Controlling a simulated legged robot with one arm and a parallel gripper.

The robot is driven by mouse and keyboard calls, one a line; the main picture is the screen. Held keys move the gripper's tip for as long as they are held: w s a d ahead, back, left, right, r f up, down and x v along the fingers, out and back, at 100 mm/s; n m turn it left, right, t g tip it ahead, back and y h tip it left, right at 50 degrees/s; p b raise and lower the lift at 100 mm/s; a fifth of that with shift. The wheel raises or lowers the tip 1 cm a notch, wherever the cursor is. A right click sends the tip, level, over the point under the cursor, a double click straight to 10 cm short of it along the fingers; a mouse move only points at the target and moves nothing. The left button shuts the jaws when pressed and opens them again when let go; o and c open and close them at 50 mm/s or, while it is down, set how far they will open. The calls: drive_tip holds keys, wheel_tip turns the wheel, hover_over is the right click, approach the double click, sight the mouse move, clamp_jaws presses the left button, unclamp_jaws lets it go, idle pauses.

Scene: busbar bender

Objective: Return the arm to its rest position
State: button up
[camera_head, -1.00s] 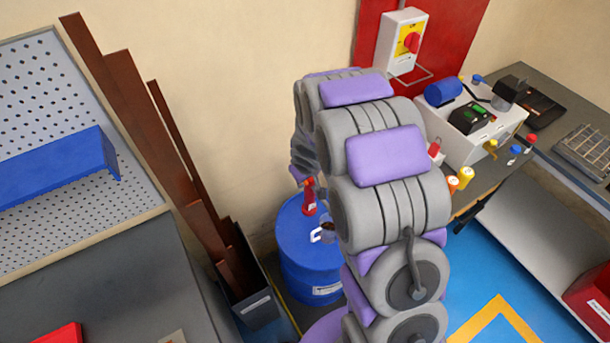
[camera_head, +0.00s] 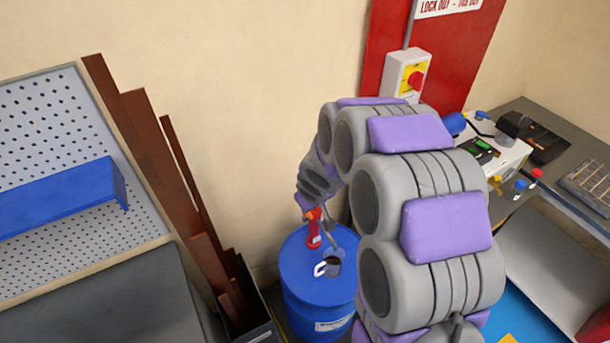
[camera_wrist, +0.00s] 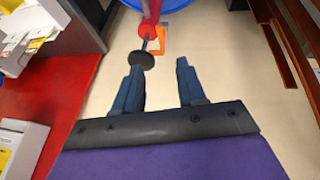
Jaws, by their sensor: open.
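My arm rises through the right half of the head view and bends over toward the blue drum. Its end is beside the red-handled item there, and the fingers are not clear in that view. In the wrist view my gripper (camera_wrist: 161,68) is open, its two dark blue fingers apart with nothing held between them. A dark round disc (camera_wrist: 140,61) on a thin stem below a red part (camera_wrist: 151,14) shows at the left fingertip; I cannot tell whether they touch.
The blue drum (camera_head: 302,274) carries a red-handled item (camera_head: 313,228) and a padlock (camera_head: 325,267). Copper bars (camera_head: 160,150) lean on the wall beside a pegboard (camera_head: 60,95). A switch box (camera_head: 405,74) hangs on a red panel; a bench (camera_head: 550,175) is at right.

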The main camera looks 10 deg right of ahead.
drive_tip(key=s+d+r+m+g+h+b, duration=0.1)
drive_tip(key=s+d+r+g+b, duration=0.15)
drive_tip(key=s, duration=0.55)
drive_tip(key=s+d+r+m+g+h+b, duration=0.1)
drive_tip(key=s+d+r+m, duration=0.2)
drive_tip(key=s, duration=0.5)
drive_tip(key=s+a+r+g+y+b, duration=0.1)
drive_tip(key=s+a, duration=0.1)
drive_tip(key=s, duration=0.8)
drive_tip(key=s+a+r+g+y+b, duration=0.1)
drive_tip(key=s+a+r+g, duration=0.1)
drive_tip(key=s, duration=0.8)
drive_tip(key=shift+s+a+r+y+b, duration=0.15)
drive_tip(key=shift+s+a+y+b, duration=0.2)
drive_tip(key=shift+a, duration=0.25)
